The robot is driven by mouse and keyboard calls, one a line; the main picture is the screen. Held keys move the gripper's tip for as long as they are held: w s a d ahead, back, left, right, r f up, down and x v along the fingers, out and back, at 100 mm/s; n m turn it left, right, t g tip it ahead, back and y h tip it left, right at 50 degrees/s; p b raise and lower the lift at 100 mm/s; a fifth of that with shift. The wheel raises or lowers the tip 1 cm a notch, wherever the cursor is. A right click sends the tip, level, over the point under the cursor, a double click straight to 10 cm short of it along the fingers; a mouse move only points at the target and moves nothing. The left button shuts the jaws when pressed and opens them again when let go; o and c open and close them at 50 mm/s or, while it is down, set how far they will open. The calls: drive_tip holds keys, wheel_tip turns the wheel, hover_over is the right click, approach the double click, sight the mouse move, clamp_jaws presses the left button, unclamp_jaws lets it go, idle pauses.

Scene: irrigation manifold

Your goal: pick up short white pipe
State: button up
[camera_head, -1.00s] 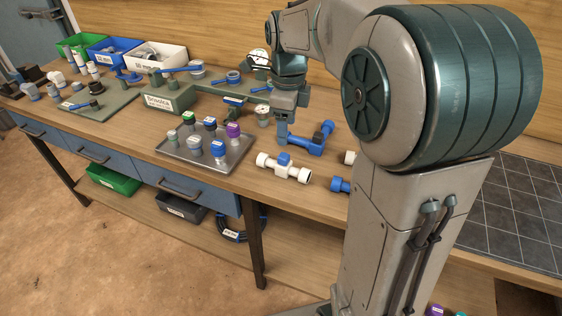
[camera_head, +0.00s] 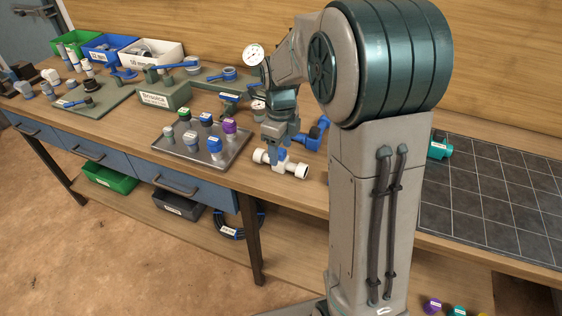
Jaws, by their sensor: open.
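My gripper (camera_head: 279,146) is open and points down close above and behind the pipe's middle. Its fingertips partly overlap the pipe in the picture, and I cannot tell whether they touch it.
The metal tray (camera_head: 215,160) with several colour-capped fittings stands just left of my gripper. The green-grey manifold block (camera_head: 172,98) and two gauges (camera_head: 253,54) are behind. My arm hides the bench to the right; a dark tiled mat (camera_head: 490,195) lies beyond it.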

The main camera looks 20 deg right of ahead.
sight(280, 151)
drive_tip(key=shift+w+f, duration=0.15)
drive_tip(key=shift+f, duration=1.75)
drive_tip(key=c, duration=1.1)
drive_tip(key=shift+r, duration=0.1)
